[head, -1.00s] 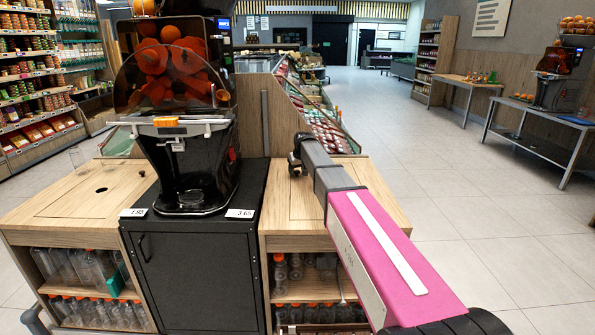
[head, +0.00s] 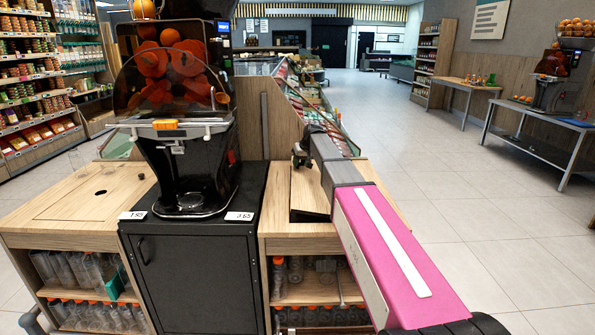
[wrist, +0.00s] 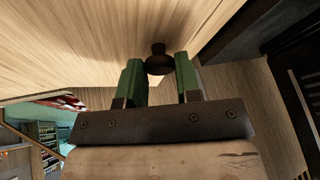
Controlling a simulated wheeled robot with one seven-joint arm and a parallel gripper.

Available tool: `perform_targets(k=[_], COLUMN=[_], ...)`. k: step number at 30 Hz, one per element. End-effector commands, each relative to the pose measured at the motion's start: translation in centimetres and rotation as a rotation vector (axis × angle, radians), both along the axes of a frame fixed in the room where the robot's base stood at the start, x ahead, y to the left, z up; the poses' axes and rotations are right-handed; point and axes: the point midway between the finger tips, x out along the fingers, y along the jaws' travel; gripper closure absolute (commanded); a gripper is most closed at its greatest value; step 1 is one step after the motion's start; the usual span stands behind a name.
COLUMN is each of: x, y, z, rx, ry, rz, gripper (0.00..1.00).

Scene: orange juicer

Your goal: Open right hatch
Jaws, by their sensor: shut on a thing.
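The right hatch (head: 308,192) is a light wooden panel in the top of the right counter. In the head view it is tilted up, with a dark gap under its near edge. My gripper (head: 303,152) is at the far part of the hatch. In the wrist view, the green fingers of my gripper (wrist: 160,75) are on either side of a small dark round knob (wrist: 158,62) on the underside or face of a wooden panel (wrist: 110,40). The gripper is shut on this knob. My arm hides the right part of the hatch.
A black juicer (head: 180,110) stands on a dark cabinet (head: 200,270) left of the hatch. The left counter (head: 75,205) has a flat wooden top with a dark hole. Bottles (head: 310,270) stand on shelves below the hatch. The floor (head: 450,190) to the right is open.

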Motion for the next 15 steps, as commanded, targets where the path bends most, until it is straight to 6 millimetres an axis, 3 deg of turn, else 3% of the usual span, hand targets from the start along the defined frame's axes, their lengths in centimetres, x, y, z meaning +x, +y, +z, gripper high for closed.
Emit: perform_targets(k=[6,15], x=[0.0,0.1], y=[-2.6,-7.7], z=[5.3,11.5], rx=[0.198,0.481], ry=[-0.002,-0.001], rz=[-0.002,-0.003], gripper=[1.0,1.0])
